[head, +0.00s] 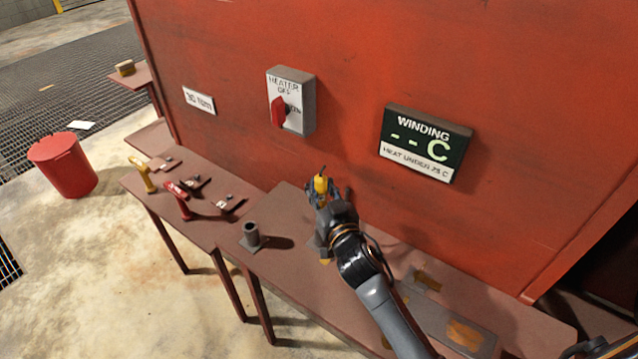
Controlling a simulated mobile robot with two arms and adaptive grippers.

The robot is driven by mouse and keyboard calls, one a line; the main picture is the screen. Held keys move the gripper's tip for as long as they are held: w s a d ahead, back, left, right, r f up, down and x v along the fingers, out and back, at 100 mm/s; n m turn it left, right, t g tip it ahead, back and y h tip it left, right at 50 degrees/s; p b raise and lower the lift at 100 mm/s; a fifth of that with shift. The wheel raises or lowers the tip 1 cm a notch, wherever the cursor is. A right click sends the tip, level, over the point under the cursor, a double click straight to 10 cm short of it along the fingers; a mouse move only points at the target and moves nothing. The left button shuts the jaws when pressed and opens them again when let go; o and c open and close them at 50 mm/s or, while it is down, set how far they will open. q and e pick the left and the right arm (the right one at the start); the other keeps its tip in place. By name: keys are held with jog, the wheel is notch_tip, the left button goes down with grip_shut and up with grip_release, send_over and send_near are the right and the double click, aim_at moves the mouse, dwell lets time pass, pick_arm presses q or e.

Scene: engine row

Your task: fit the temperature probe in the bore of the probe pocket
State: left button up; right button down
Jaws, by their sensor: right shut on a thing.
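My right gripper (322,192) is over the bench beside the red wall, its arm coming in from the lower right. It is shut on a small yellow piece with a dark tip, which looks like the temperature probe (321,184); the fingers and wrist hide much of it. The probe pocket (251,235) looks to be the short dark grey upright tube on a square plate, left of the gripper. The held piece is apart from it. The inside of the bore is too small to see. My left gripper is not in view.
The bench (290,265) has bare room around the pocket. A lower table (165,205) at left holds a yellow-handled tool (143,174), a red tool (179,199) and small plates. A heater switch (290,100) and winding display (425,143) are on the wall. A red bucket (63,165) stands left.

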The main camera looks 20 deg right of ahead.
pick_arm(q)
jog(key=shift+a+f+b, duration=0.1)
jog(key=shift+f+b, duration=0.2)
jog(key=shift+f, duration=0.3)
pick_arm(e)
jog(key=shift+f, duration=0.65)
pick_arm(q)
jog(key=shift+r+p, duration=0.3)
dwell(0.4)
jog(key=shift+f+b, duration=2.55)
pick_arm(e)
jog(key=shift+f, duration=3.1)
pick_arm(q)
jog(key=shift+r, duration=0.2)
pick_arm(e)
jog(key=shift+r, duration=0.1)
pick_arm(q)
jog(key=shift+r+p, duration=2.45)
jog(key=shift+p, duration=0.2)
pick_arm(e)
jog(key=shift+r, duration=2.65)
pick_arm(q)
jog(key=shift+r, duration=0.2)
